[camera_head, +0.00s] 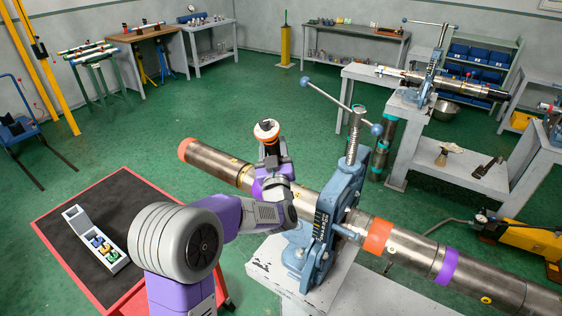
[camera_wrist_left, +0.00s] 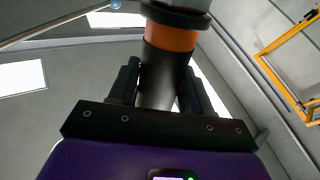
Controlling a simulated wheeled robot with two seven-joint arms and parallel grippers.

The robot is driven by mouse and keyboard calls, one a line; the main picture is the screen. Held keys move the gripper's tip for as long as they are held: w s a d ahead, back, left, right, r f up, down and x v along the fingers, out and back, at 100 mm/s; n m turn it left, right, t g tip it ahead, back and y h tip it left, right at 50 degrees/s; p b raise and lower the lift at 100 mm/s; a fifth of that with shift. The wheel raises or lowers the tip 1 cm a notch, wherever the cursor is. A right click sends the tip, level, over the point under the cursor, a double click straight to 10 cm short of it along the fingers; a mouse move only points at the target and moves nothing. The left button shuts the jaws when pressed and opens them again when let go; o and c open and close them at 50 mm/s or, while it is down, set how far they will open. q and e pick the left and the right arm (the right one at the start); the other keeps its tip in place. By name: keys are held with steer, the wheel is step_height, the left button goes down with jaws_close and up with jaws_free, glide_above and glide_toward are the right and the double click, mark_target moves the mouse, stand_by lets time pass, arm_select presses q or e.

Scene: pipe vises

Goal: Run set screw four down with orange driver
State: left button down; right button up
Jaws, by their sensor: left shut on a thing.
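The orange driver (camera_head: 267,131) stands roughly upright above the pipe, its orange and white top showing. In the left wrist view its dark body and orange band (camera_wrist_left: 171,38) rise between my fingers. My left gripper (camera_head: 270,165) is shut on the driver; it also shows in the wrist view (camera_wrist_left: 158,92). A long steel pipe (camera_head: 400,250) with orange and purple bands lies in a blue vise (camera_head: 330,215). The driver's lower end and any screw under it are hidden by my gripper, so I cannot tell whether they touch. My right gripper is not in view.
A red cart with a black mat (camera_head: 75,205) stands at left, holding a grey tray (camera_head: 78,219) with several coloured pieces. The vise's handle bar (camera_head: 340,105) sticks up right of my gripper. Grey benches stand behind. Green floor is open between.

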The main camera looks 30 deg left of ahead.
arm_select(q)
steer(key=shift+n+y, duration=0.3)
steer(key=shift+y, duration=0.1)
steer(key=shift+w+f+b, duration=0.25)
steer(key=shift+f+b, duration=0.65)
steer(key=shift+f, duration=0.15)
steer(key=shift+w+f+b, duration=0.2)
steer(key=shift+f+b, duration=0.65)
steer(key=shift+f, duration=0.2)
steer(key=shift+d+f+b, duration=0.1)
steer(key=shift+b, duration=0.75)
steer(key=shift+w+f+b, duration=0.3)
steer(key=shift+f+b, duration=0.35)
steer(key=shift+w+f+b, duration=0.35)
steer(key=shift+f+b, duration=0.25)
steer(key=shift+f, duration=0.1)
steer(key=shift+w+f+b, duration=0.3)
steer(key=shift+f+b, duration=0.35)
steer(key=shift+f, duration=0.1)
steer(key=shift+w+f+b, duration=0.15)
steer(key=shift+f+b, duration=0.1)
steer(key=shift+b, duration=0.3)
steer(key=shift+w+d+f+b, duration=0.1)
steer(key=shift+f+b, duration=0.3)
steer(key=shift+f+h+b, duration=0.2)
steer(key=shift+h+b, duration=0.1)
steer(key=shift+b, duration=0.25)
